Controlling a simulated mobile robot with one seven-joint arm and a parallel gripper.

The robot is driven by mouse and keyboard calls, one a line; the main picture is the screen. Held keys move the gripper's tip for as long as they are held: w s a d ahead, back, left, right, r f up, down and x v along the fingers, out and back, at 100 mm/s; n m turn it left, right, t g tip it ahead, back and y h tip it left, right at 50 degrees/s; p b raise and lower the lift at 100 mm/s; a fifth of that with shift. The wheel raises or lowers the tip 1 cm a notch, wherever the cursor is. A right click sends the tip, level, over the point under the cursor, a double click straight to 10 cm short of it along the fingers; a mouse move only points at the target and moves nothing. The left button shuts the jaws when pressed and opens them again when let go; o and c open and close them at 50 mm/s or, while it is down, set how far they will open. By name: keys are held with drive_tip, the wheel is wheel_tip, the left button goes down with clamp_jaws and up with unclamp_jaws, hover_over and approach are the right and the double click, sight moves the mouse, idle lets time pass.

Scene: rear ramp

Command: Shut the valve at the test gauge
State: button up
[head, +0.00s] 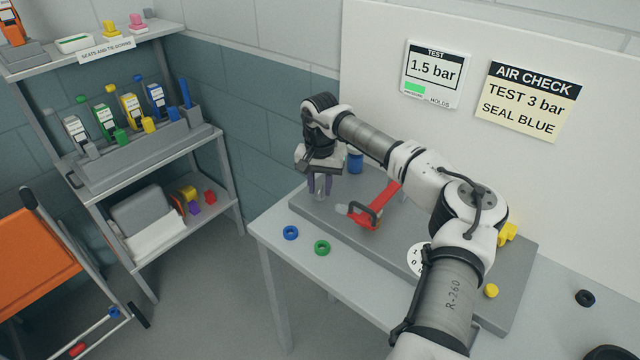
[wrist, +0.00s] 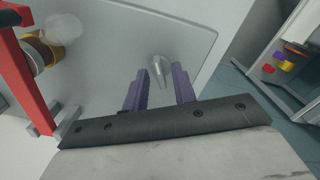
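My gripper (head: 320,188) is over the far left end of a grey plate (head: 310,212) on the bench, its purple fingers pointing down. In the wrist view, the fingers (wrist: 160,90) are apart, with a small grey metal lever or peg (wrist: 161,68) showing between and beyond their tips. I cannot tell whether they touch it, or whether it is the valve. A wall display (head: 435,72) reads "TEST 1.5 bar" and "HOLDS", with a green bar. A round white dial (head: 414,259) on the plate is partly hidden by my arm.
A red frame (head: 378,208) with a dark handle stands on the plate right of my gripper. A blue cylinder (head: 355,161) stands behind. Blue (head: 291,233) and green (head: 322,247) rings lie at the bench's front. A sign (head: 526,100) reads "TEST 3 bar SEAL BLUE". Shelves (head: 150,165) stand left.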

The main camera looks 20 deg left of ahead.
clamp_jaws()
drive_tip(key=shift+m, duration=0.4)
drive_tip(key=m+b, duration=0.2)
drive_tip(key=m, duration=0.2)
drive_tip(key=shift+m, duration=0.3)
drive_tip(key=m+b, duration=0.2)
drive_tip(key=m, duration=0.4)
drive_tip(key=m+b, duration=0.1)
drive_tip(key=m, duration=0.5)
drive_tip(key=shift+m+b, duration=0.35)
drive_tip(key=shift+m, duration=0.05)
drive_tip(key=m+b, duration=0.1)
drive_tip(key=m, duration=0.4)
drive_tip(key=shift+m, duration=0.3)
drive_tip(key=shift+o, duration=0.8)
unclamp_jaws()
